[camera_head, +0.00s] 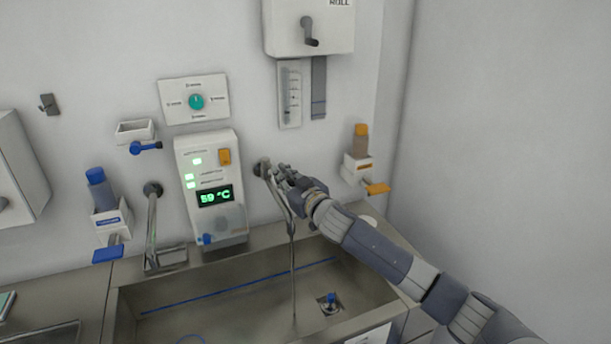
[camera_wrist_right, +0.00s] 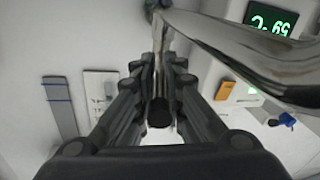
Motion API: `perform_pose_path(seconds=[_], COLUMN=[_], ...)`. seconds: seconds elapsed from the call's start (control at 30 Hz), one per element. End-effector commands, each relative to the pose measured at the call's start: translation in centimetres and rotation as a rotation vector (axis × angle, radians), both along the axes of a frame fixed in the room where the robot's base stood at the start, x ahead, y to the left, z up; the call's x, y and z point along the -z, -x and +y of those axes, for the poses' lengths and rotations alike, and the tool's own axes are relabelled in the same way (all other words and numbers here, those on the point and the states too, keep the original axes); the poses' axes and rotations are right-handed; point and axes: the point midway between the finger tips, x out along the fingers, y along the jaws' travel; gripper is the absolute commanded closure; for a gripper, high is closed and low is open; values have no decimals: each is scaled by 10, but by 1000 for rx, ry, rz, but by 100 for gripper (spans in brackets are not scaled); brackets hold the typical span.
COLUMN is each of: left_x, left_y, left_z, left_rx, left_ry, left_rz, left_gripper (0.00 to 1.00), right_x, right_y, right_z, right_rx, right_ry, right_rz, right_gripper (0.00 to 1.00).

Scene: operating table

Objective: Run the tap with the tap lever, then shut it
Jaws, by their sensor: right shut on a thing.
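The metal tap (camera_head: 283,205) comes out of the wall right of the control panel, and its spout hangs over the sink. A thin stream of water (camera_head: 293,275) falls from the spout into the basin. My right gripper (camera_head: 281,176) is at the top of the tap by the wall, shut on the tap lever. In the right wrist view the lever (camera_wrist_right: 160,85) lies between the fingers, with its dark round end toward the palm. The spout (camera_wrist_right: 245,60) crosses close by at upper right. The gripper hides most of the lever in the head view. My left gripper is not in view.
The steel sink (camera_head: 150,325) lies below, with a blue-topped drain fitting (camera_head: 331,302). A control panel (camera_head: 208,165) with a lit display and a second metal pipe (camera_head: 152,225) are to the left. An orange-topped dispenser (camera_head: 360,150) hangs at right.

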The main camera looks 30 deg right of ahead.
Motion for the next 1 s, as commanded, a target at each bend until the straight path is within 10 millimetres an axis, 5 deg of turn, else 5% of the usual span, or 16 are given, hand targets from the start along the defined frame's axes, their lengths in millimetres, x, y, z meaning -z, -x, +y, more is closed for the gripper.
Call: perform_pose_path(seconds=[0.6, 0.63, 0.7, 1.0], left_x=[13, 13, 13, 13], left_y=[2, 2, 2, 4], left_z=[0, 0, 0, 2], left_rx=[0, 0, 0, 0], left_ry=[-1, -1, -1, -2], left_rz=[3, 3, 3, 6], left_gripper=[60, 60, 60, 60], right_x=[-5, -5, -5, -2], right_y=[1, 1, 1, 1], right_z=[11, 11, 11, 10], right_rx=[103, 103, 103, 104], right_ry=[-3, -3, -3, -2], right_rz=[-6, -6, -6, -1], right_gripper=[100, 84, 70, 70])
